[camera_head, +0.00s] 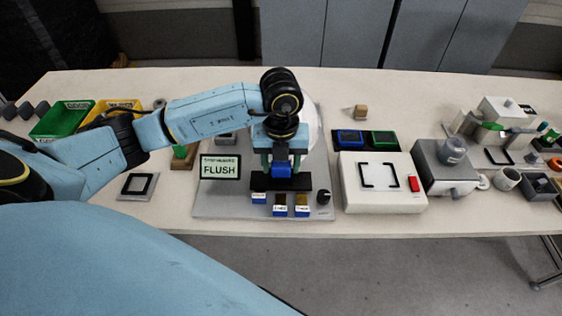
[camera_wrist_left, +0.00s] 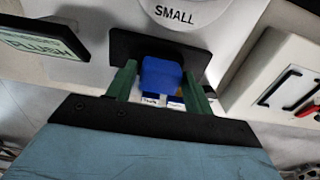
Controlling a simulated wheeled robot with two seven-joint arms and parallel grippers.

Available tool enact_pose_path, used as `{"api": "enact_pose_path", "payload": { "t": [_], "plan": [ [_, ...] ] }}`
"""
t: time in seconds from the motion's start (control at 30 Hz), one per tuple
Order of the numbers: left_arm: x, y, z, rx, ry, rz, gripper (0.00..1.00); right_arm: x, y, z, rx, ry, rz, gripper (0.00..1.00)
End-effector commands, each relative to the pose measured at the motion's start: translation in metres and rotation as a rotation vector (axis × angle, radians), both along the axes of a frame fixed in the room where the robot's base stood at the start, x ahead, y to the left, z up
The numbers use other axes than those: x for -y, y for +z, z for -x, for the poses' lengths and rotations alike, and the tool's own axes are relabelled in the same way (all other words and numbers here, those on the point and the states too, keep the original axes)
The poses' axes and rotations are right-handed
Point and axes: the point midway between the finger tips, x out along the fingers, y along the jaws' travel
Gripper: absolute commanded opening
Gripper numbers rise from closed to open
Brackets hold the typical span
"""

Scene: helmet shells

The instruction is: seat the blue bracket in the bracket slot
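My left gripper (camera_head: 281,168) reaches down over the grey board. Its green fingers close on both sides of a blue piece, which I take to be the blue bracket (camera_wrist_left: 161,77); it fills the space between the fingers in the left wrist view. The gripper shows there too (camera_wrist_left: 161,88). The bracket is over or at a black block (camera_head: 262,181), which also shows behind it in the wrist view (camera_wrist_left: 125,46). This block seems to be the slot piece; its opening is hidden, so I cannot tell how deep the bracket sits. My right gripper is out of view.
Small labelled blocks (camera_head: 280,205) and a black knob (camera_head: 323,196) are in front. A white box with a red switch (camera_head: 350,200) stands to the right. A white disc marked SMALL (camera_wrist_left: 185,10) is behind.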

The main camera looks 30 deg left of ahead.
Motion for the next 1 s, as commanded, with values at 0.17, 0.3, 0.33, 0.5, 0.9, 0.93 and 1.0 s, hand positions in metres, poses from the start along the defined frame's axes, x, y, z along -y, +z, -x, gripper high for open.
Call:
{"api": "enact_pose_path", "payload": {
  "t": [0.17,0.3,0.33,0.5,0.9,0.93,1.0],
  "plan": [
    [0.0,0.0,0.0,0.0,0.0,0.0,0.67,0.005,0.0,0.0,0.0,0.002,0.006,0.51],
    [0.0,0.0,0.0,0.0,0.0,0.0,0.67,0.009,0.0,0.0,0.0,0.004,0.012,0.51],
    [0.0,0.0,0.0,0.0,0.0,0.0,0.67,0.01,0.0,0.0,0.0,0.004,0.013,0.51],
    [0.0,0.0,0.0,0.0,0.0,0.0,0.67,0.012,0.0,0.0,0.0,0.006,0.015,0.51],
    [0.0,0.081,-0.001,0.006,-0.002,0.0,0.67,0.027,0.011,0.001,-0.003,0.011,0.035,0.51],
    [0.0,0.088,-0.001,0.006,-0.001,0.0,0.67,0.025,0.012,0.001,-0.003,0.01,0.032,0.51],
    [0.0,0.102,-0.001,0.005,0.001,0.0,0.67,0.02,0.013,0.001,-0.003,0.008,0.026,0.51]
  ]
}}
